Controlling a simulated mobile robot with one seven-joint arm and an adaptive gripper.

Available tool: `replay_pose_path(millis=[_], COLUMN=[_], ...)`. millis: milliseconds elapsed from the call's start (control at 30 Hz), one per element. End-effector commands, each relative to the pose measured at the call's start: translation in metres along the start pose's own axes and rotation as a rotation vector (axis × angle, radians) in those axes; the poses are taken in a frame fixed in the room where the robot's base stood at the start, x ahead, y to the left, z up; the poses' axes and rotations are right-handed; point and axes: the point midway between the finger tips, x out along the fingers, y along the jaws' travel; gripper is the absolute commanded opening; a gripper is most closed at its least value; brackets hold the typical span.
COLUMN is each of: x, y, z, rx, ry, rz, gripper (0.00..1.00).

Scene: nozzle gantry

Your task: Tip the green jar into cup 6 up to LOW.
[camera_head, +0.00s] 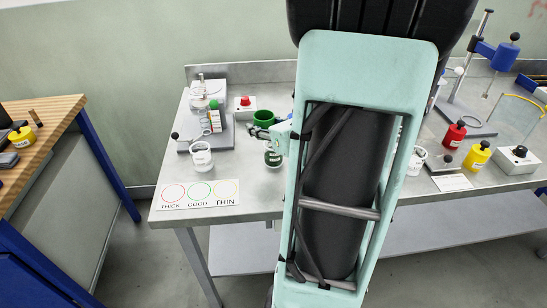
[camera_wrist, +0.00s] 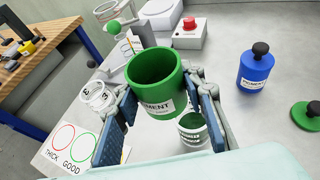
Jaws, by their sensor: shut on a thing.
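The open green jar (camera_wrist: 157,84), with a label whose readable part is "MENT", is between the fingers of my gripper (camera_wrist: 160,118), which is shut on it. In the head view the jar (camera_head: 264,118) looks about upright above the table, left of my arm. A white cup (camera_wrist: 193,130) with dark green inside stands just below and right of the jar in the wrist view. No stream from the jar is visible.
White cups (camera_wrist: 95,95), one marked 3, stand left. A card (camera_head: 198,194) reads THICK, GOOD, THIN. A red-button box (camera_wrist: 189,31) stands behind. A blue jar (camera_wrist: 255,67) and green lid (camera_wrist: 307,115) are right. Red (camera_head: 454,134) and yellow (camera_head: 477,156) jars stand further right.

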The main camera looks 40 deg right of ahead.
Motion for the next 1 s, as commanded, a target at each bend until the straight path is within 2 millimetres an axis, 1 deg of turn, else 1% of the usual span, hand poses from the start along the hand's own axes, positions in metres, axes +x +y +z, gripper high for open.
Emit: replay_pose_path(millis=[333, 600, 667, 1000], x=[-0.001, -0.011, -0.012, -0.012], y=[0.000, 0.000, 0.000, 0.000], z=[0.004, 0.026, 0.029, 0.028], rx=[0.000, 0.000, 0.000, 0.001], ry=[-0.001, -0.001, -0.001, 0.000], rz=[-0.001, -0.001, -0.001, -0.001], gripper=[0.14, 0.14, 0.14, 0.14])
